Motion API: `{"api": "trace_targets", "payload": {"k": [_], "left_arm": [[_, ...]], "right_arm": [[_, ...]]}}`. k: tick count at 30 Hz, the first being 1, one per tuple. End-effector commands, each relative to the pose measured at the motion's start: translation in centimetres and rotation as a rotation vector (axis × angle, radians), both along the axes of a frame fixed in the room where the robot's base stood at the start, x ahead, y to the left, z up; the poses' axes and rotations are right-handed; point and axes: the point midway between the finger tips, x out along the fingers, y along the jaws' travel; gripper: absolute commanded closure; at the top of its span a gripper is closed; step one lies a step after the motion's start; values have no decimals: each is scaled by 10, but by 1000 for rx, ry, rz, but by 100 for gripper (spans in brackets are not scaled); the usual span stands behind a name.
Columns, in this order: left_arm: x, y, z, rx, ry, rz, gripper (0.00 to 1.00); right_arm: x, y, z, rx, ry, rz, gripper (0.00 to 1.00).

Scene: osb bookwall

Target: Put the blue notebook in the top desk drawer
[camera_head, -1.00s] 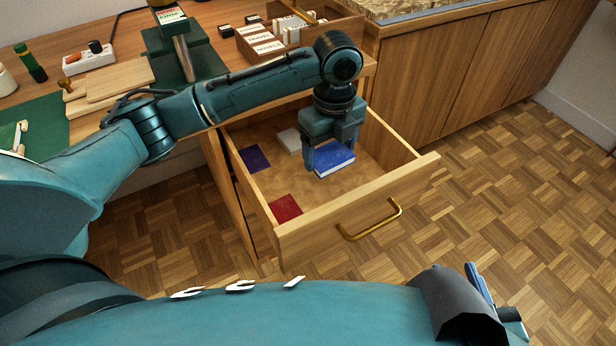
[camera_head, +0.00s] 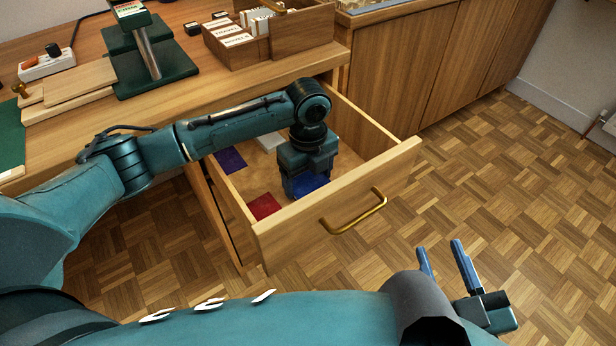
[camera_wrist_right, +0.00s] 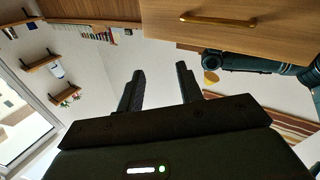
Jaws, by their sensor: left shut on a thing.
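The blue notebook (camera_head: 308,184) is inside the open top desk drawer (camera_head: 335,205), mostly hidden under my left gripper. My left gripper (camera_head: 306,190) points down into the drawer, shut on the notebook near the drawer's front; whether the notebook touches the drawer floor cannot be told. The drawer is pulled well out, and its brass handle (camera_head: 354,212) faces the room. My right gripper (camera_head: 445,262) is open and empty over the floor, in front of the drawer and to its right. Its two separate fingers also show in the right wrist view (camera_wrist_right: 160,88).
A red item (camera_head: 263,206), a purple item (camera_head: 230,160) and a white item (camera_head: 268,140) lie in the drawer. The desk top above holds a wooden card box (camera_head: 238,44) and a green-based stand (camera_head: 150,70). The parquet floor at right is clear.

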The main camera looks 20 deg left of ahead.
Motion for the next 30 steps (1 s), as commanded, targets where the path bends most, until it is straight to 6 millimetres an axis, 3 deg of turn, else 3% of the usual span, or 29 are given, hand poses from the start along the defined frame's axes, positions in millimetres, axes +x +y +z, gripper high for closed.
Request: {"api": "trace_targets", "payload": {"k": [5,6,13,23,30], "left_arm": [[0,0,-2,1,1,0,47],[0,0,-3,0,0,0,23],[0,0,-3,0,0,1,4],[1,0,1,0,-2,1,3],[1,0,47,0,-4,1,3]], "right_arm": [[0,0,1,-1,8,-2,64],[0,-1,0,-1,11,-3,64],[1,-1,0,-2,11,-3,64],[1,-1,-2,-2,4,-3,64],[1,-6,4,-7,116,-31,64]]}}
